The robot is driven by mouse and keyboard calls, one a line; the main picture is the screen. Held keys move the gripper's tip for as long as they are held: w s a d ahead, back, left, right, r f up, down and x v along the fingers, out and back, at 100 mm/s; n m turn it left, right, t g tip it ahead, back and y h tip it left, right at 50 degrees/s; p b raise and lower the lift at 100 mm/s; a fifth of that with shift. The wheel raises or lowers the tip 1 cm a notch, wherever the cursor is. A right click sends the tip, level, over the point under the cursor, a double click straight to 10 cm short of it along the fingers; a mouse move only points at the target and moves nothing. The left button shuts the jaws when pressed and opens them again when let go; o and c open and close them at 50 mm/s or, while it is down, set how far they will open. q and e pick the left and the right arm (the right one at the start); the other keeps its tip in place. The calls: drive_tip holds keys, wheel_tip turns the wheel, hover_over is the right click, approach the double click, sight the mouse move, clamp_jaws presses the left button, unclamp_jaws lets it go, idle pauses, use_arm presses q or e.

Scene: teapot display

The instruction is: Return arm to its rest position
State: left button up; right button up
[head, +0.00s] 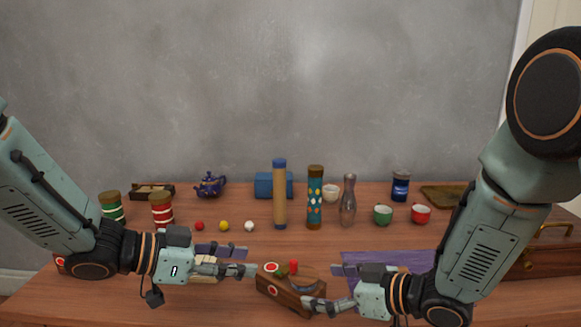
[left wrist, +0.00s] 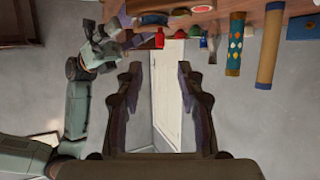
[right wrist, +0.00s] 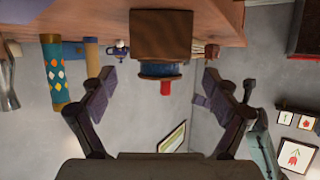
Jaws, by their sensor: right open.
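My left gripper (head: 252,261) is low in front of the table at left of centre in the head view. Its two fingers stand apart in the left wrist view (left wrist: 158,90), with nothing between them. My right gripper (head: 322,287) is right of centre, its fingers spread wide. In the right wrist view (right wrist: 158,95) a wooden box (right wrist: 162,25) with a blue disc and a red knob shows between and beyond the fingers. The same box (head: 278,292) lies between the two grippers in the head view. I cannot tell whether a finger touches it.
A purple cloth (head: 400,259) lies near my right gripper.

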sight(291, 265)
drive_tip(key=x, duration=0.6)
drive_tip(key=shift+w+a, duration=0.15)
drive_tip(key=shift+a, duration=0.05)
use_arm(q)
drive_tip(key=x, duration=1.2)
drive_tip(key=shift+s+f, duration=0.1)
use_arm(e)
drive_tip(key=shift+d, duration=0.1)
use_arm(q)
drive_tip(key=shift+s+a+n+t+y, duration=0.1)
drive_tip(key=shift+s+n+t+y, duration=0.05)
drive_tip(key=shift+n+t+y, duration=0.45)
drive_tip(key=v, duration=0.7)
drive_tip(key=shift+a, duration=0.15)
drive_tip(key=shift+s, duration=0.1)
